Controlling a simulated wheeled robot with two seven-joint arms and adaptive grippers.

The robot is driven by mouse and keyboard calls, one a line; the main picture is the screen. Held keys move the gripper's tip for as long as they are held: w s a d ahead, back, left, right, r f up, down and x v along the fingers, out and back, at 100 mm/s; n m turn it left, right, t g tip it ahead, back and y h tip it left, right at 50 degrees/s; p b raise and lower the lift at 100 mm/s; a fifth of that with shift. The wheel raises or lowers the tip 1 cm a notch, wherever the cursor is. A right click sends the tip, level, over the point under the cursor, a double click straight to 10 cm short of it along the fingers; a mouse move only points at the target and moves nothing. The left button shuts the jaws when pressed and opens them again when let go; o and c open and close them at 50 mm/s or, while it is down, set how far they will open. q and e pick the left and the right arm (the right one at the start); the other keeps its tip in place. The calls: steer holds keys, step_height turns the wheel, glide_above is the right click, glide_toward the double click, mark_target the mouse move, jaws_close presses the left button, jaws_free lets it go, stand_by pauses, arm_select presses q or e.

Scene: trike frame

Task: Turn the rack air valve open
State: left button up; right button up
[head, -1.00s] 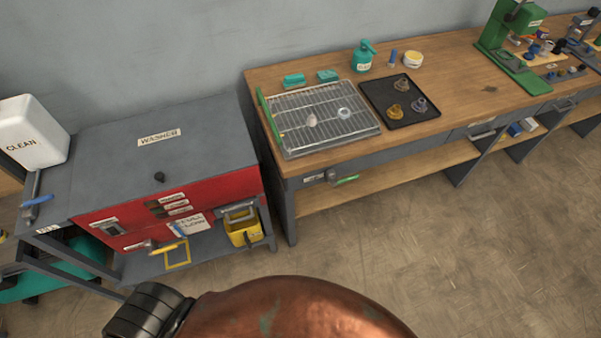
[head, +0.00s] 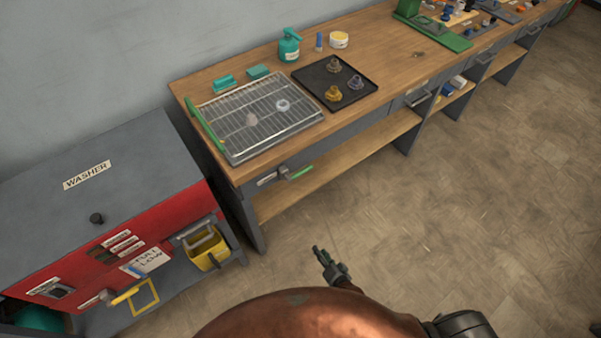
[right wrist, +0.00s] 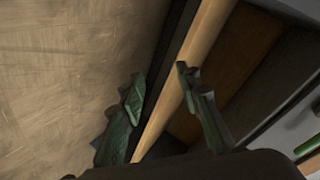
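The rack air valve (head: 299,172) sits on the front edge of the wooden bench, below the wire rack (head: 262,118). Its green lever points to the right, roughly along the bench front. In the right wrist view a green bar, which looks like the lever (right wrist: 307,147), shows at the right edge, partly cut off. My right gripper (head: 319,252) is in front of the bench and below the valve, over the floor, apart from it. In the right wrist view its two green fingers (right wrist: 160,78) stand apart with nothing between them. My left gripper is not in view.
The washer (head: 110,190), grey with a red front, stands left of the bench. A yellow bin (head: 207,258) hangs under it. A black tray (head: 310,83) with several small parts lies right of the rack. A lower shelf (head: 345,165) runs under the bench. The floor in front is clear.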

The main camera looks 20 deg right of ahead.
steer(key=w+a+r+m+t+b, duration=0.2)
steer(key=w+r+m+t, duration=0.3)
steer(key=w+r, duration=0.8)
steer(key=m+t+h+b, duration=0.1)
steer(key=m+t+h, duration=0.2)
steer(key=m, duration=0.3)
glide_toward(303, 170)
steer(key=w, duration=0.7)
steer(key=w+r, duration=0.1)
steer(key=w, duration=0.1)
steer(key=shift+w+d, duration=0.1)
steer(key=shift+d, duration=0.2)
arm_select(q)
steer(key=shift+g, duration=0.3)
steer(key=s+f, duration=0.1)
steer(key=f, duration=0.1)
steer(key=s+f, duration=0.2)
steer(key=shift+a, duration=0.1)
arm_select(e)
steer(key=shift+w, duration=0.35)
steer(key=shift+c, duration=0.2)
jaws_close()
